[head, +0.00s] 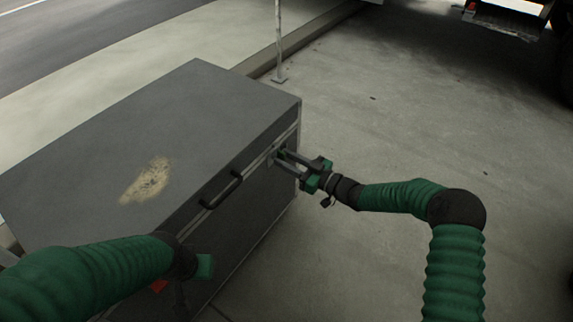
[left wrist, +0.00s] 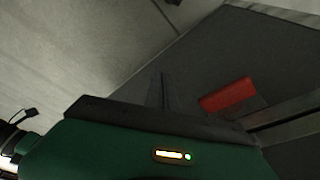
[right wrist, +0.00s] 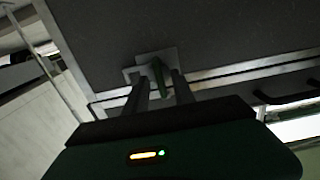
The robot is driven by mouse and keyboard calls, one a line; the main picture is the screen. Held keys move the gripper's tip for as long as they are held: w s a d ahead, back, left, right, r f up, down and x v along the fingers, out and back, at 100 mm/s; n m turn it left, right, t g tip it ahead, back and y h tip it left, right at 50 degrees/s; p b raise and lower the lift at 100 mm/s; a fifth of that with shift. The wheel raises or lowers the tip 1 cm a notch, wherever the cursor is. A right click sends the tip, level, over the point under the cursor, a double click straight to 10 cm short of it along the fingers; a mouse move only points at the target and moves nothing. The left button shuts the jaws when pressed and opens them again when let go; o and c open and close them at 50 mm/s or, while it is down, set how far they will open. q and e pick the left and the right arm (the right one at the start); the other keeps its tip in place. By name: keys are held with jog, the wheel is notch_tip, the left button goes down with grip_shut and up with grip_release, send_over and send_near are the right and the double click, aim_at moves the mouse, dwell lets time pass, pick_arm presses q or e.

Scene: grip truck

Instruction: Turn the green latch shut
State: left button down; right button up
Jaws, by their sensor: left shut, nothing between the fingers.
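The green latch (right wrist: 158,78) is on a metal plate on the front of the dark grey case (head: 193,92), near its right end. My right gripper (head: 284,158) is at the latch. In the right wrist view its two fingers (right wrist: 157,85) are apart, one on each side of the latch, with what look like small gaps. My left gripper (left wrist: 160,90) is shut and empty in the left wrist view. It is low in front of the case, near the red latch (left wrist: 228,95); its fingers are hard to make out in the head view.
A black handle (head: 221,189) sits on the case's front between the two latches. The red latch also shows partly in the head view (head: 159,286), behind my left arm. A thin post (head: 279,45) stands beyond the case. Concrete floor to the right is clear.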

grip_shut()
